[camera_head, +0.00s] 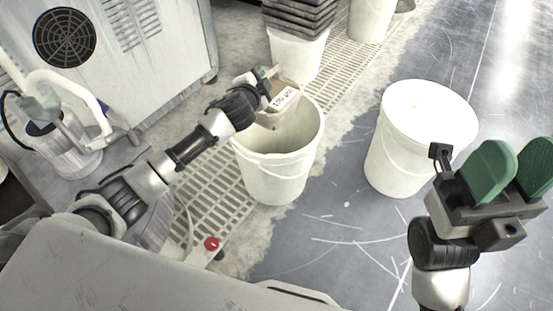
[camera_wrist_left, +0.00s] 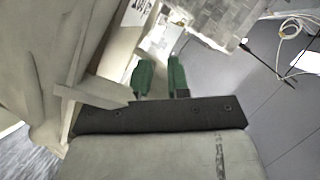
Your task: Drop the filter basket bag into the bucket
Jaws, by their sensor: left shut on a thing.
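The filter basket bag (camera_head: 270,121) is pale beige with a white printed label, and hangs at the back of the open white bucket (camera_head: 277,178), over its mouth. My left gripper (camera_head: 268,74) is shut on the bag's upper part, above the bucket's back rim. In the left wrist view the green fingertips (camera_wrist_left: 160,78) show close together beside pale material; exactly what lies between them is hard to see. Part of the bag is hidden by the gripper and label. My right gripper (camera_head: 514,170) is empty, with its green fingers apart, at the right edge.
A second white bucket (camera_head: 395,160), with a pale top, stands to the right. Stacked dark trays (camera_head: 300,14) sit on another bucket (camera_head: 297,55) behind. A grey machine cabinet (camera_head: 150,60) is at back left. Floor grating (camera_head: 190,185) runs beside the bucket.

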